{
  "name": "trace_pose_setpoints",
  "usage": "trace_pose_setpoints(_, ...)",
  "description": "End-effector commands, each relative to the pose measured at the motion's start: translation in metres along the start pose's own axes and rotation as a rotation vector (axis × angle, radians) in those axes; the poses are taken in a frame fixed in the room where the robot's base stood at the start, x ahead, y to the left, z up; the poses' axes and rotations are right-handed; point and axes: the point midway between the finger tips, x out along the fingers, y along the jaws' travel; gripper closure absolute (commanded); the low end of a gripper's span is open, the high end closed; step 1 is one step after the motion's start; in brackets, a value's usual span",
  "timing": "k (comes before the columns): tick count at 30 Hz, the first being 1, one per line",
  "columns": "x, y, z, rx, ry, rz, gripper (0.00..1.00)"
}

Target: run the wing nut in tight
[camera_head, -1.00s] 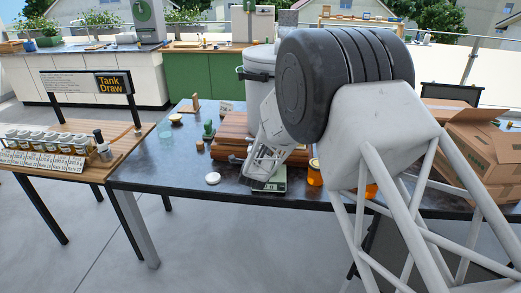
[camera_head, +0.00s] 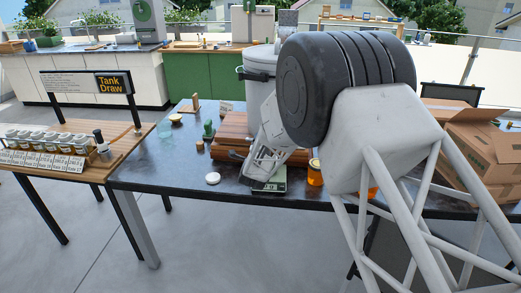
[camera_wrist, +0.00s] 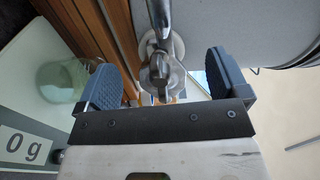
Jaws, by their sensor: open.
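The metal honey gate (camera_wrist: 176,48) sits at the front of the steel tank (camera_wrist: 235,22), seen close up in the wrist view. A small metal piece on it, which looks like the wing nut (camera_wrist: 159,73), lies between my gripper's (camera_wrist: 166,76) two dark grey fingers. The fingers are spread wide, with a gap on each side of that piece, and touch nothing that I can make out. In the head view my gripper (camera_head: 258,168) is low in front of the tank (camera_head: 260,68), and my arm hides the gate.
A scale (camera_head: 270,187) reading 0 g (camera_wrist: 25,148) is below my gripper. A clear glass jar (camera_wrist: 62,80) is left of the fingers in the wrist view. A wooden stand (camera_head: 233,125), a white lid (camera_head: 213,178) and an amber jar (camera_head: 314,175) are close by.

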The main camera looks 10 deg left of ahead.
Motion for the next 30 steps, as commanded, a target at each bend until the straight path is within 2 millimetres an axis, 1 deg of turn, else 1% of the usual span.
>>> trace_pose_setpoints(8, 0.000, 0.000, 0.000, 0.000, 0.000, 0.000, 0.00)
trace_pose_setpoints(13, -0.005, 0.000, 0.000, 0.000, 0.000, 0.000, 0.00)
trace_pose_setpoints(30, -0.044, -0.001, 0.000, 0.000, 0.000, -0.001, 0.00)
